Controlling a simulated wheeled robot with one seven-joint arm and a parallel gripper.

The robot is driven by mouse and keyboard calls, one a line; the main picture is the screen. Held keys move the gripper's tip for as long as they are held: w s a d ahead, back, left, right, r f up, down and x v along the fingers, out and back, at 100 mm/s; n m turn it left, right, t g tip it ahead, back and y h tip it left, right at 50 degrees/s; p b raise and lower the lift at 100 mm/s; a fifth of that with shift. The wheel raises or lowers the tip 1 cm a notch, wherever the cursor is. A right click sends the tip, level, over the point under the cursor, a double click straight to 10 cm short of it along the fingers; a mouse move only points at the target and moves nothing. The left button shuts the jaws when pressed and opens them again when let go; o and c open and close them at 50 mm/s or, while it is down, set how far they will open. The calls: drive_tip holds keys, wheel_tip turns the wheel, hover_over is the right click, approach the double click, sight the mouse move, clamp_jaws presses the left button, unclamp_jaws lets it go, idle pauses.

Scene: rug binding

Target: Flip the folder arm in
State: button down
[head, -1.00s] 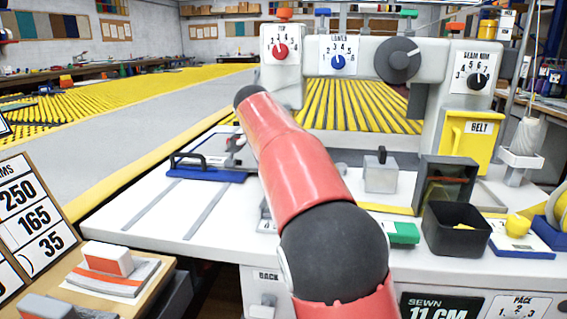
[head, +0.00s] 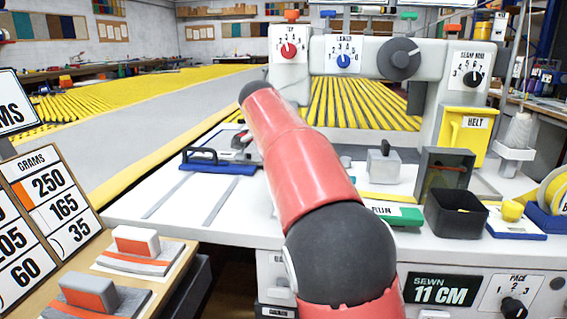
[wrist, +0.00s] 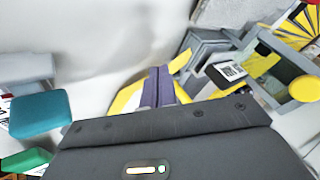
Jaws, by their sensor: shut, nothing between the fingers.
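My gripper shows in the wrist view as two slim purple-grey fingers (wrist: 158,88) side by side, shut and empty. In the head view it is hidden behind my red arm. A grey metal bracket (wrist: 275,75) with a yellow round end (wrist: 304,88) lies right of the fingers, apart from them; it may be the folder arm, but I cannot tell for sure. A dark block with a patterned label (wrist: 228,73) is beside it. A yellow piece (wrist: 128,98) lies behind the fingers. In the head view, my arm covers the middle of the sewing machine (head: 437,115).
A blue plate with a black handle (head: 218,167) sits by the rails on the white table (head: 160,220). A black open box (head: 455,214), a green block (head: 405,217) and a yellow bin (head: 465,135) are at right. A teal block (wrist: 38,110) is left in the wrist view.

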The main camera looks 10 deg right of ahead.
drive_tip(key=w+a+p+v, duration=0.1)
drive_tip(key=v, duration=0.7)
drive_tip(key=shift+a+r, duration=0.25)
drive_tip(key=shift+r, duration=0.2)
